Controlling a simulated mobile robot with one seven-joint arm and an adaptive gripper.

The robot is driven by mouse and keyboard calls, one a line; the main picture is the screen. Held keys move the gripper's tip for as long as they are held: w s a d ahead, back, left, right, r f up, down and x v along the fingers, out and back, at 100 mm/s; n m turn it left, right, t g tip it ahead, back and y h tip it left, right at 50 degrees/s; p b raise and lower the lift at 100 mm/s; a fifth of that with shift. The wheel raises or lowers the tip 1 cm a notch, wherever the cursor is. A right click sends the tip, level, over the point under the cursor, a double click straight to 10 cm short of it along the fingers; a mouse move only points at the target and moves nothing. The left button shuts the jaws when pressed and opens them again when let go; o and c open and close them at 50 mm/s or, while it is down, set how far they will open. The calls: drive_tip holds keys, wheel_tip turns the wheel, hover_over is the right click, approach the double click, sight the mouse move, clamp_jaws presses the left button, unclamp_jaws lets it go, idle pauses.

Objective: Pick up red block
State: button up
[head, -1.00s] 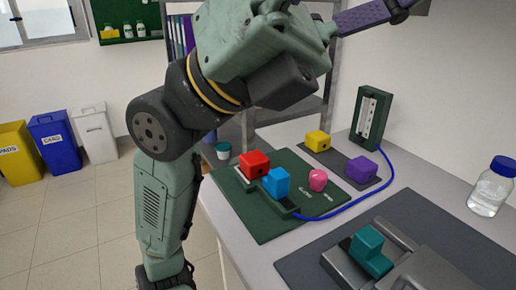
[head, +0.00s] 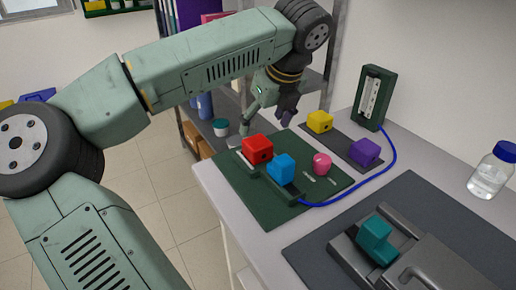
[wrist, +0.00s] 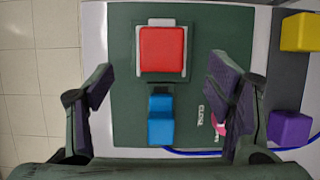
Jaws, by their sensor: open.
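The red block (head: 257,149) sits on a light plate at the far left of the green board (head: 237,189). In the wrist view the red block (wrist: 162,48) lies ahead of my gripper (wrist: 160,82), roughly centred between the two spread fingers. My gripper (head: 268,116) is open and empty. In the head view it hangs pointing down behind and above the red block, apart from it. The blue block (head: 281,168) stands just in front of the red block, and in the wrist view it (wrist: 160,125) lies between the fingers, below them.
A pink knob (head: 322,165) sits on the board right of the blue block. Yellow (head: 320,121) and purple (head: 365,152) blocks stand on a grey strip. A blue cable (head: 350,198) curves round the board. A teal block (head: 375,242) and a bottle (head: 490,173) are at the right.

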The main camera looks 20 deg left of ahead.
sight(258, 142)
drive_tip(key=x, duration=0.9)
drive_tip(key=shift+w+d+b, duration=0.1)
drive_tip(key=shift+d+b, duration=0.05)
drive_tip(key=shift+b, duration=0.15)
drive_tip(key=shift+c, duration=0.2)
drive_tip(key=shift+r, duration=0.1)
drive_tip(key=c, duration=1.3)
